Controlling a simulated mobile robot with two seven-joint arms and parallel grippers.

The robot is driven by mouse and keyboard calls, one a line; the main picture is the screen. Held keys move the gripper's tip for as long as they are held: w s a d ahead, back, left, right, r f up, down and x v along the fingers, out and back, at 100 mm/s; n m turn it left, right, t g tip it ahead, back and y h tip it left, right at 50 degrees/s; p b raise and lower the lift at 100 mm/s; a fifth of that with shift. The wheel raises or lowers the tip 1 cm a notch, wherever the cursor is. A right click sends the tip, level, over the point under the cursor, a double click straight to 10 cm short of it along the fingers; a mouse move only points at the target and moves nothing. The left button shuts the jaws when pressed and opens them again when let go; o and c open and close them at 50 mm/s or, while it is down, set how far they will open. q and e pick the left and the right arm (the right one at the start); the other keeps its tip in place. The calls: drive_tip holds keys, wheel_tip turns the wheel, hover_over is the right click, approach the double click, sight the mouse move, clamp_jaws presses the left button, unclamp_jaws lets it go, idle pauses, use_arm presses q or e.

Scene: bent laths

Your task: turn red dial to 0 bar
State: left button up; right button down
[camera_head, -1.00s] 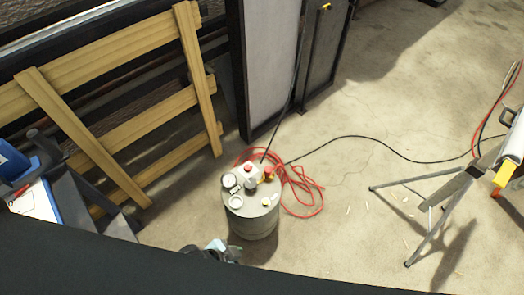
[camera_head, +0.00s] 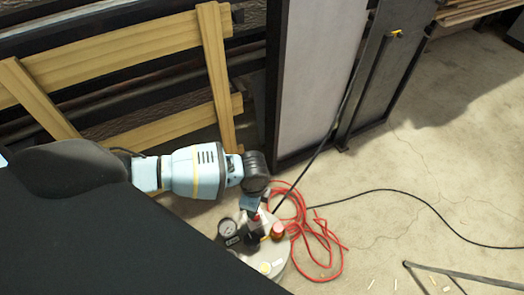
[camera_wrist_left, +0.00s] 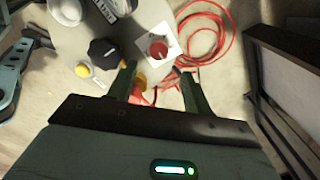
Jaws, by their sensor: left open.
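The red dial (camera_wrist_left: 158,48) sits on a white square plate on top of a grey drum (camera_head: 284,278). In the head view it is mostly hidden by my left gripper (camera_head: 250,205), which hangs low over the drum's back edge. In the left wrist view the dial lies beyond the fingertips of my left gripper (camera_wrist_left: 157,80), roughly between their lines; I see no contact. The gripper is open and empty. The dial's pointer and scale cannot be read. My right gripper is not in view.
Beside the dial stand a black knob (camera_wrist_left: 103,52), a second red knob with a yellow part (camera_wrist_left: 138,90), and a gauge (camera_head: 228,228). Red hose (camera_head: 318,240) coils right of the drum. A black cable rises behind it. Wooden laths (camera_head: 130,55) and dark panels stand behind.

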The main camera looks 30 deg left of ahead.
use_arm(q)
drive_tip(key=shift+s+f, duration=0.15)
drive_tip(key=shift+f, duration=0.05)
wheel_tip(320, 180, down, 6)
drive_tip(key=shift+r+b, duration=0.1)
drive_tip(key=shift+b, duration=0.95)
drive_tip(key=shift+f, duration=0.75)
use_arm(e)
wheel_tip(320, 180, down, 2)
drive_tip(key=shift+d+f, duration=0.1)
use_arm(q)
drive_tip(key=c, duration=0.9)
drive_tip(key=shift+c, duration=0.3)
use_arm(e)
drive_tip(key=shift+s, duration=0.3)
